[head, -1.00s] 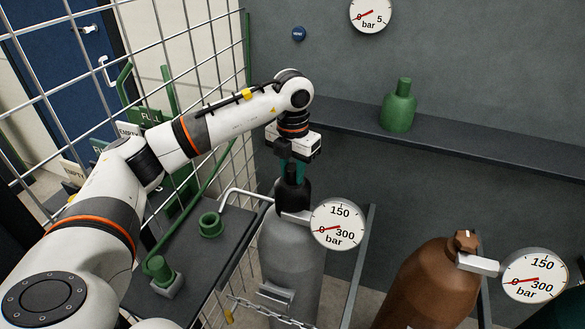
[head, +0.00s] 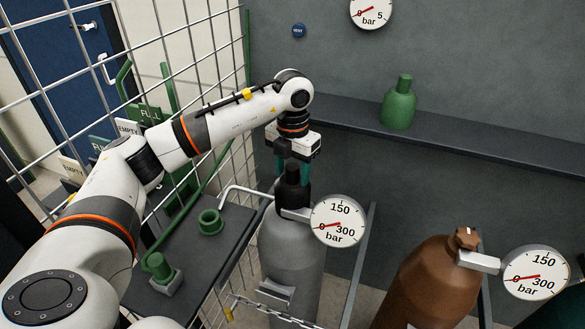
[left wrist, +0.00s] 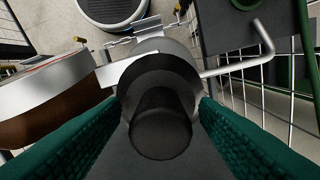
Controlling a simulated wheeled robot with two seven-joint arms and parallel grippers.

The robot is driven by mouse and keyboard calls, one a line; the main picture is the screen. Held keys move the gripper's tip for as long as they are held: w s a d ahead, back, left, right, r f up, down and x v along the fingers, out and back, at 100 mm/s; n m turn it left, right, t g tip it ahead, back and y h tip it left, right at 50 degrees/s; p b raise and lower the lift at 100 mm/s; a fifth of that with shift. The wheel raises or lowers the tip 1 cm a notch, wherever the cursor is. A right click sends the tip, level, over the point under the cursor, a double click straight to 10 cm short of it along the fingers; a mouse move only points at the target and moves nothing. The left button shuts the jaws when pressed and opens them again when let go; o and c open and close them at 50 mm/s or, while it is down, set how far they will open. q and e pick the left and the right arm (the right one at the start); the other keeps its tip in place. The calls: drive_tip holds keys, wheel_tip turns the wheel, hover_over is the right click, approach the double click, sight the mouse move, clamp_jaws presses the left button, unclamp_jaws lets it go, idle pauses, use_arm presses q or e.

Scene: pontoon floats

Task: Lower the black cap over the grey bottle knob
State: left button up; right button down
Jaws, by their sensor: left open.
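The black cap (head: 293,195) sits upright on top of the grey bottle (head: 290,245), and its narrow top points up at my left gripper. The grey knob is hidden under it. My left gripper (head: 293,166) is directly above, its teal fingers open on either side of the cap's narrow top. In the left wrist view the cap (left wrist: 160,125) stands between the spread fingers, with a gap on both sides. The grey bottle (left wrist: 160,47) shows behind the cap there. My right gripper is not in view.
A gauge (head: 338,222) stands out to the right of the grey bottle. A brown bottle (head: 430,280) with its own gauge (head: 536,274) is further right. A wire mesh (head: 200,60) and a dark shelf with green caps (head: 210,222) are at left.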

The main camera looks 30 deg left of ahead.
use_arm(q)
wheel_tip(320, 180, up, 7)
drive_tip(key=shift+f+b, duration=0.2)
drive_tip(key=shift+b, duration=0.55)
wheel_tip(320, 180, up, 5)
drive_tip(key=shift+r+p, duration=0.2)
drive_tip(key=shift+p, duration=0.25)
